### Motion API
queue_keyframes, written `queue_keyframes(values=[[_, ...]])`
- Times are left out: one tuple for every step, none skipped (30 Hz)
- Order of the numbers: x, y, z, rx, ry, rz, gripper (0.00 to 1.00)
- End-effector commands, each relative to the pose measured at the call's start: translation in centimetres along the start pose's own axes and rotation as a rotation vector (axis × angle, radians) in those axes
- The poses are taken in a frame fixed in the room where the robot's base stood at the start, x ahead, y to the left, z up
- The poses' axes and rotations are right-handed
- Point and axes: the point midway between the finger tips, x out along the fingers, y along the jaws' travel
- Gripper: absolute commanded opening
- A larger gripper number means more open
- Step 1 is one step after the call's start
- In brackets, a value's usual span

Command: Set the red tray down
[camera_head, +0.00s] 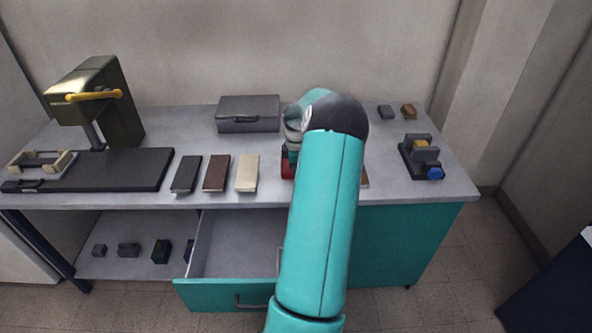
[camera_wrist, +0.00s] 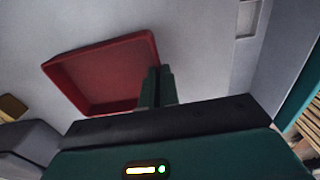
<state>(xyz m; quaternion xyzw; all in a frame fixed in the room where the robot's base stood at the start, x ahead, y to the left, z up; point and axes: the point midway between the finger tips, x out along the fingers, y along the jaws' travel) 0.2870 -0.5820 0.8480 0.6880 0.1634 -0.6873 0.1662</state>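The red tray (camera_wrist: 75,85) is a shallow, empty, square-cornered tray in the wrist view. In the head view only a small red part (camera_head: 287,168) shows, left of my teal arm, which hides the rest. My gripper's green fingers (camera_wrist: 157,87) are close together at the tray's right rim and appear shut on it. The grey worktop lies under the tray. I cannot tell whether the tray touches it.
A grey case (camera_head: 248,113) stands behind. Dark, brown and cream covers (camera_head: 216,173) lie left of my arm. A clamp-like device (camera_head: 422,157) with a blue knob stands right. The teal drawer (camera_head: 230,293) is open below. Free worktop shows at the right front.

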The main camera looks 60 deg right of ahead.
Motion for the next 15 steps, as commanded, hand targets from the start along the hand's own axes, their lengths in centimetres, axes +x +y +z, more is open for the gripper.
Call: queue_keyframes(values=[[-0.02, 0.01, 0.01, 0.000, 0.000, 0.000, 0.00], [0.02, 0.00, 0.00, 0.000, 0.000, 0.000, 0.00], [0.12, -0.01, 0.00, 0.000, 0.000, 0.000, 0.00], [0.21, -0.01, -0.01, 0.000, 0.000, 0.000, 0.00], [0.29, -0.01, -0.02, -0.001, 0.000, -0.001, 0.00], [0.27, -0.01, -0.01, 0.000, 0.000, 0.000, 0.09], [0.26, -0.01, -0.01, 0.000, 0.000, 0.000, 0.15], [0.26, -0.01, -0.01, 0.000, 0.000, 0.000, 0.21], [0.26, -0.01, -0.01, 0.000, 0.000, 0.000, 0.25], [0.26, -0.01, 0.00, 0.000, 0.000, 0.000, 0.25], [0.26, -0.01, 0.00, 0.000, 0.000, 0.000, 0.25], [0.25, -0.01, 0.00, 0.000, 0.000, 0.000, 0.25], [0.25, -0.01, 0.00, 0.000, 0.000, 0.000, 0.25], [0.25, -0.01, 0.00, 0.000, 0.000, 0.000, 0.25], [0.25, -0.01, 0.00, 0.000, 0.000, 0.000, 0.25]])
